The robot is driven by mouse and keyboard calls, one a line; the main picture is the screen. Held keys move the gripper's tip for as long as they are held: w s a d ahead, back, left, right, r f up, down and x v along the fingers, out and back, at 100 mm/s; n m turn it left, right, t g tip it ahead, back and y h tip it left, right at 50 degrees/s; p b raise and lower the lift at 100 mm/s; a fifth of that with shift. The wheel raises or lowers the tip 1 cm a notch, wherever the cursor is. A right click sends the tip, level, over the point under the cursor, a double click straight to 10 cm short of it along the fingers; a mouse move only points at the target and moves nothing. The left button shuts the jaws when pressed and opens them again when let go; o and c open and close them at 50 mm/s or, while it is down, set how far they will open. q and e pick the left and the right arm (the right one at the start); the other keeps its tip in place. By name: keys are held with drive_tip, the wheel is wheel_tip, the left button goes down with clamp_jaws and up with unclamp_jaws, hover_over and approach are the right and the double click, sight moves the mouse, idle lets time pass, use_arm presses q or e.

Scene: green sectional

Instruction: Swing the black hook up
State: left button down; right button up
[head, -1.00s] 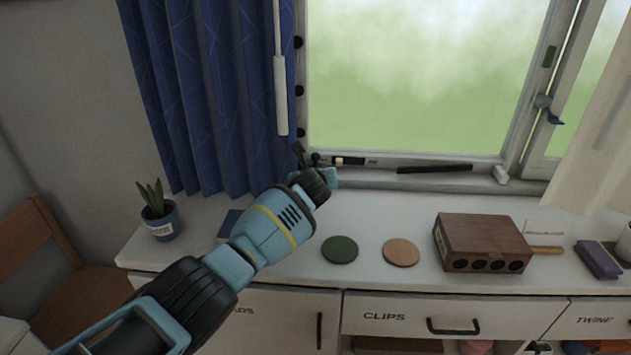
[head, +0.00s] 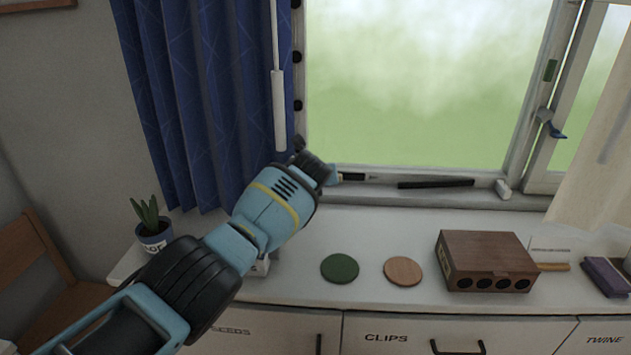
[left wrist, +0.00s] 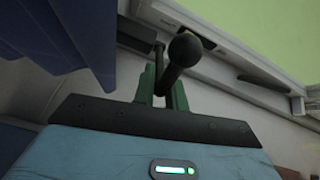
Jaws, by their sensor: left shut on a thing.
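The black hook (left wrist: 180,62) shows in the left wrist view as a dark rod with a round knob pointing toward the camera. It sits between the green fingers of my left gripper (left wrist: 163,88), which is shut on it. In the head view my left gripper (head: 324,172) is at the lower left corner of the window, beside the blue curtain. There it hides most of the hook; only a small dark piece shows above the wrist. My right gripper is not in view.
The blue curtain (head: 195,100) and a white hanging rod (head: 279,110) are close to the left gripper. On the countertop are a potted plant (head: 152,225), a green disc (head: 340,268), a tan disc (head: 403,270) and a wooden box (head: 486,262).

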use_arm(q)
drive_tip(key=shift+r, duration=0.1)
